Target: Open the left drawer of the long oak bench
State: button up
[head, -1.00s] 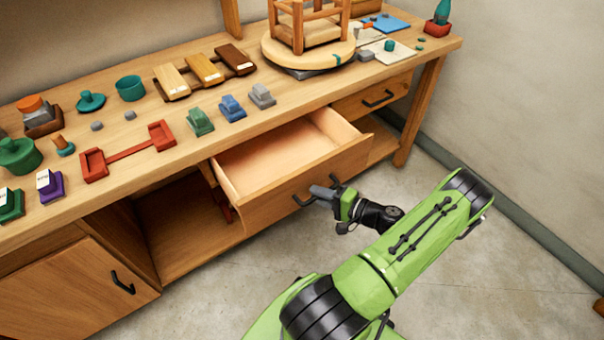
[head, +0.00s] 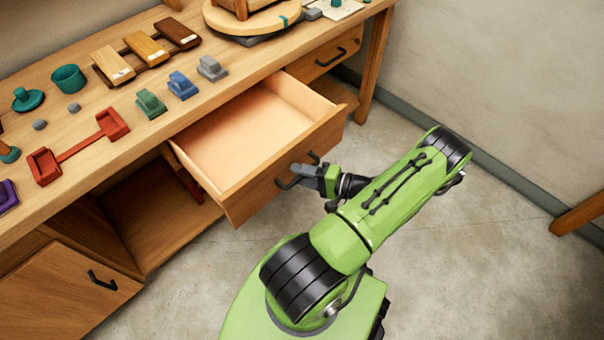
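The long oak bench (head: 60,185) runs from the lower left to the upper right in the head view. Its left drawer (head: 285,185) is pulled well out, and its pale inside looks empty. The dark bar handle (head: 285,184) is on the drawer front. My gripper (head: 303,171) is at the middle of this handle, with its fingers closed around the bar. The fingers partly hide the handle.
A second drawer (head: 328,52) to the right is shut. A cupboard door (head: 62,290) with a black handle is at lower left. Blocks, a red holder (head: 80,148) and a round turntable (head: 250,20) stand on the top. The floor around my arm is clear; a wooden leg (head: 580,215) is at right.

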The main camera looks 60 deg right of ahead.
dwell(0.3)
jog(key=p+v, duration=0.1)
jog(key=v, duration=1.4)
jog(key=shift+s, duration=0.4)
